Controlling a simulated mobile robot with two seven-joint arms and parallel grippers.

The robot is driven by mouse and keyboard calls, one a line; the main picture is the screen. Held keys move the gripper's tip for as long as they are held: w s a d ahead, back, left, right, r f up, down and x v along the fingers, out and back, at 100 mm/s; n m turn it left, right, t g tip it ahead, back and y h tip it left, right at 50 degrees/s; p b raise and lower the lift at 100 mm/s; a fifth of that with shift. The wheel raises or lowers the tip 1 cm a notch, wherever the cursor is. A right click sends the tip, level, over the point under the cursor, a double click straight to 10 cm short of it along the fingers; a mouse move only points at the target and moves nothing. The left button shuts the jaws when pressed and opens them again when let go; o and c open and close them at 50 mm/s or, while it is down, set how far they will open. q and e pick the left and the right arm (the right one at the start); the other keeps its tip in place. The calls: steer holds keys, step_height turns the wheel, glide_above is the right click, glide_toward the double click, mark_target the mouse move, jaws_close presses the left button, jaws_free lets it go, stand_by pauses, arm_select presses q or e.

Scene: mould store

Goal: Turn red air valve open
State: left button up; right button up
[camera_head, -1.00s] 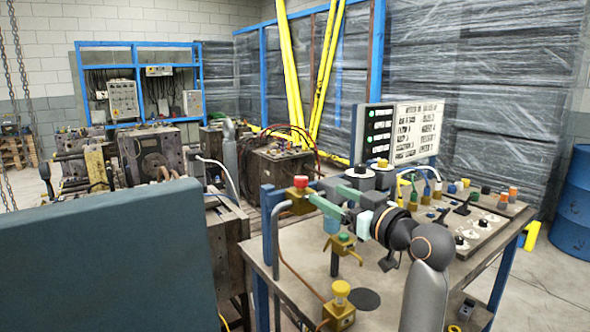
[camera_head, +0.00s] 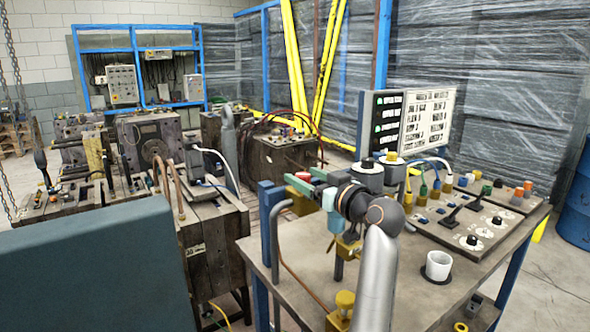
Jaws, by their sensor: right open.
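The red air valve (camera_head: 303,176) shows as a small red knob at the left back corner of the workbench (camera_head: 405,300), above a yellow body and partly hidden by my right gripper. My right gripper (camera_head: 303,182) has green fingers, which are apart and reach left to the red knob. One finger passes in front of the knob; I cannot tell whether they touch it. My right forearm rises from the bottom of the picture over the bench. My left gripper is not in view.
A white cup (camera_head: 438,265) stands on the bench right of my arm. A yellow-topped valve (camera_head: 345,300) stands at the front. A control panel (camera_head: 470,225) with knobs and levers lies at the right. Metal moulds (camera_head: 150,150) fill the left. A blue-grey panel (camera_head: 95,270) blocks the left foreground.

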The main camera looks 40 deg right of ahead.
steer(key=shift+w+d, duration=0.15)
steer(key=shift+w, duration=1)
steer(key=shift+w+d, duration=0.15)
steer(key=shift+w, duration=1)
jaws_close()
